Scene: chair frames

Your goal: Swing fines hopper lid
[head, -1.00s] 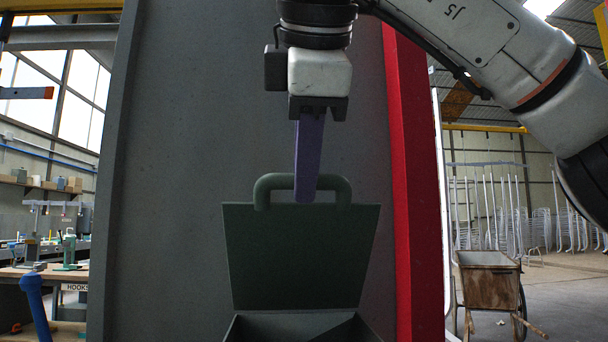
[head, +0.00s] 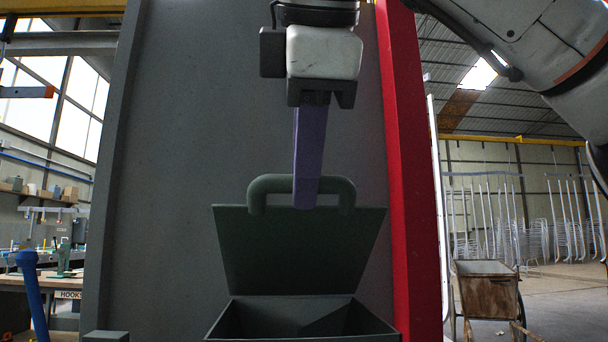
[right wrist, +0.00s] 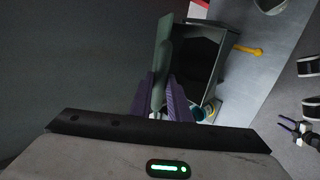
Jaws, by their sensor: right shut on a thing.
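The hopper lid (head: 300,250) is a dark green panel that stands raised at the back of the open hopper box (head: 300,318), its top leaning toward me. A thick, rounded handle (head: 262,190) runs along its top edge. My right gripper (head: 307,195) reaches down from above with purple fingers shut on the handle. In the right wrist view, its fingers (right wrist: 162,98) straddle the handle, and the lid (right wrist: 163,45) shows edge-on beside the dark box opening. What appears to be my left gripper (right wrist: 293,127) shows small at the right edge there, its fingers apart and empty.
A grey panel (head: 200,120) rises behind the hopper, with a red post (head: 408,170) to its right. A rusty cart (head: 487,290) stands on the floor at right. A blue upright object (head: 32,290) and a workbench are at lower left. A yellow item (right wrist: 247,49) shows beside the box.

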